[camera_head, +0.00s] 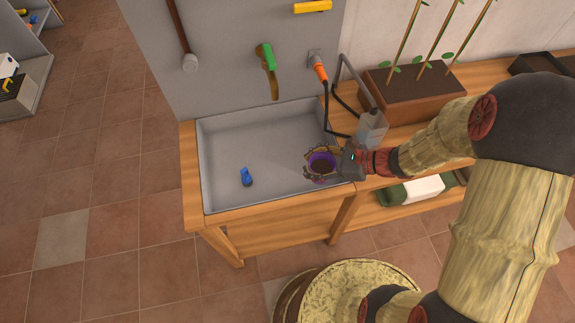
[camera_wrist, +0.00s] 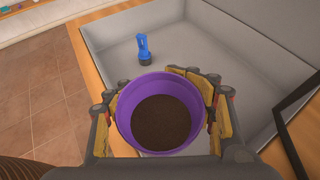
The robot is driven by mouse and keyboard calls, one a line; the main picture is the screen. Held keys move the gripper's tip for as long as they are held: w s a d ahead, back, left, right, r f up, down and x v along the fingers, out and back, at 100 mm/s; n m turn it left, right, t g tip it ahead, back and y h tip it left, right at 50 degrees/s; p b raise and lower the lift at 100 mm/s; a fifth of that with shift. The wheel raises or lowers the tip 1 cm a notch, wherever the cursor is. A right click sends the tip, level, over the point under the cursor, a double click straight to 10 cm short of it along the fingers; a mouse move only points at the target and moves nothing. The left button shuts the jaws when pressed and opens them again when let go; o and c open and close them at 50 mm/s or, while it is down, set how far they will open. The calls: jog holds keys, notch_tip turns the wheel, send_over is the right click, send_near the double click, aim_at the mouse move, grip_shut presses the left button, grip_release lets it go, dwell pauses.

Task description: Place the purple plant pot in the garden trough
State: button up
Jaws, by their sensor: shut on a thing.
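The purple plant pot (camera_head: 322,163) is round and filled with dark soil. In the wrist view the pot (camera_wrist: 160,112) is upright between the two fingers of my gripper (camera_wrist: 162,105), which is shut on it. In the head view my gripper (camera_head: 324,160) reaches in from the right and holds the pot at the right end of the grey basin (camera_head: 230,142), which looks like the garden trough. The pot appears over or inside the basin near its front right corner. I cannot tell whether it touches the bottom.
A small blue object (camera_head: 246,176) lies in the basin; it also shows in the wrist view (camera_wrist: 144,50). A brown planter (camera_head: 415,97) with staked seedlings and a clear container (camera_head: 371,129) stand to the right. Tools hang on the back panel.

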jog(key=w+a+f+b, duration=0.1)
jog(key=f, duration=0.1)
jog(key=w+a+f+b, duration=0.1)
jog(key=w+a+f, duration=0.2)
jog(key=f, duration=0.1)
jog(key=shift+w+a+f+b, duration=0.15)
jog(key=shift+w+a+b, duration=0.2)
jog(key=shift+b, duration=0.05)
jog(key=shift+w+a+f+b, duration=0.15)
jog(key=shift+f+b, duration=0.35)
jog(key=shift+f, duration=0.4)
jog(key=shift+w+a+f+b, duration=0.1)
jog(key=shift+f+b, duration=0.35)
jog(key=shift+f, duration=0.45)
jog(key=shift+c, duration=0.2)
jog(key=shift+f, duration=0.15)
jog(key=o, duration=1.4)
jog(key=shift+o, duration=0.6)
